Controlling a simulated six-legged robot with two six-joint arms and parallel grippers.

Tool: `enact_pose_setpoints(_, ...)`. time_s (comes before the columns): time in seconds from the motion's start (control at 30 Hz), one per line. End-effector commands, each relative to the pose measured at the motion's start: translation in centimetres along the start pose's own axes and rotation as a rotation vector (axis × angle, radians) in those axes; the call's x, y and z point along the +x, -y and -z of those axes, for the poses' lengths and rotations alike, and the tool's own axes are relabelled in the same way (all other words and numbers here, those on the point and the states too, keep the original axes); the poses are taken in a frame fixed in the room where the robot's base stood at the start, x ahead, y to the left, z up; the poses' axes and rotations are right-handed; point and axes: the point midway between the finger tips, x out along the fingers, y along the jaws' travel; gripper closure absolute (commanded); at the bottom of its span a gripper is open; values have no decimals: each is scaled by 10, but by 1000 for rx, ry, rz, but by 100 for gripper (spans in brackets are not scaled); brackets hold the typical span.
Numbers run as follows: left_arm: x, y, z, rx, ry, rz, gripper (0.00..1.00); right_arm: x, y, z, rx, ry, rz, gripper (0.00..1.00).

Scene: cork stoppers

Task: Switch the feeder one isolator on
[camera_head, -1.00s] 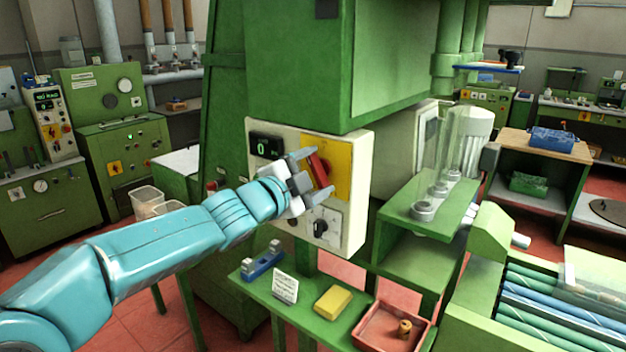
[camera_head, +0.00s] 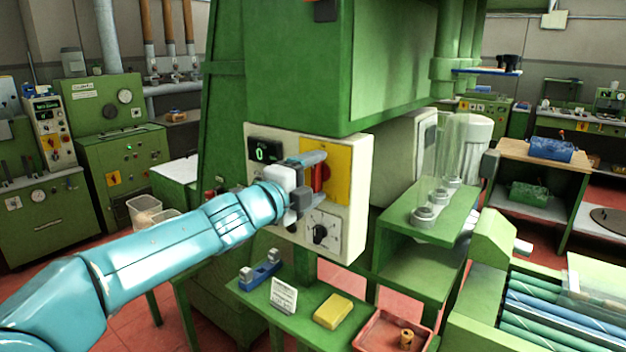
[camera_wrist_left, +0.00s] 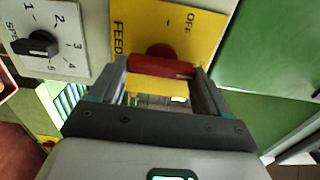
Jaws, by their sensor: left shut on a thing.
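The feeder isolator is a red handle (camera_head: 319,178) on a yellow plate (camera_head: 340,160), on the front of the cream control box (camera_head: 357,215). In the left wrist view the red handle (camera_wrist_left: 160,67) lies between the fingertips of my left gripper (camera_wrist_left: 162,72), which is shut on it. The plate there (camera_wrist_left: 135,25) shows "OFF" and part of the word "FEED". In the head view my left gripper (camera_head: 310,180) covers part of the handle, which looks about upright. I cannot tell which mark it points to. My right gripper is not in view.
A black display (camera_head: 265,152) reading 0 sits left of the plate, and a black speed knob (camera_head: 320,233) below it. A green shelf below holds a blue holder (camera_head: 261,271), a white card (camera_head: 284,295), a yellow block (camera_head: 333,311) and a red tray (camera_head: 370,345).

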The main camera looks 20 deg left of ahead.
Motion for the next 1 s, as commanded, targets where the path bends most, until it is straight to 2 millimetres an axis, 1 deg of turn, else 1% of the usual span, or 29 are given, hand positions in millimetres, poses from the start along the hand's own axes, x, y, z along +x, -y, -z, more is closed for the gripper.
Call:
enact_pose_setpoints(0.37,0,2,-2,8,4,3,54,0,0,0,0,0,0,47)
enact_pose_setpoints(0.4,0,2,-2,8,4,3,10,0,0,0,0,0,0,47)
enact_pose_setpoints(0.43,0,2,-2,8,4,3,1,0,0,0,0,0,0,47)
enact_pose_setpoints(0.67,-1,1,-1,6,2,2,0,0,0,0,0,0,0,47)
enact_pose_setpoints(0.77,-7,1,-1,6,2,3,0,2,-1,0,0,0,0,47)
enact_pose_setpoints(0.87,-22,0,-2,6,3,4,0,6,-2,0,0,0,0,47)
enact_pose_setpoints(0.97,-46,1,-2,7,4,4,0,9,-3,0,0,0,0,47)
enact_pose_setpoints(1.0,-58,0,-2,7,4,4,0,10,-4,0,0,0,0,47)
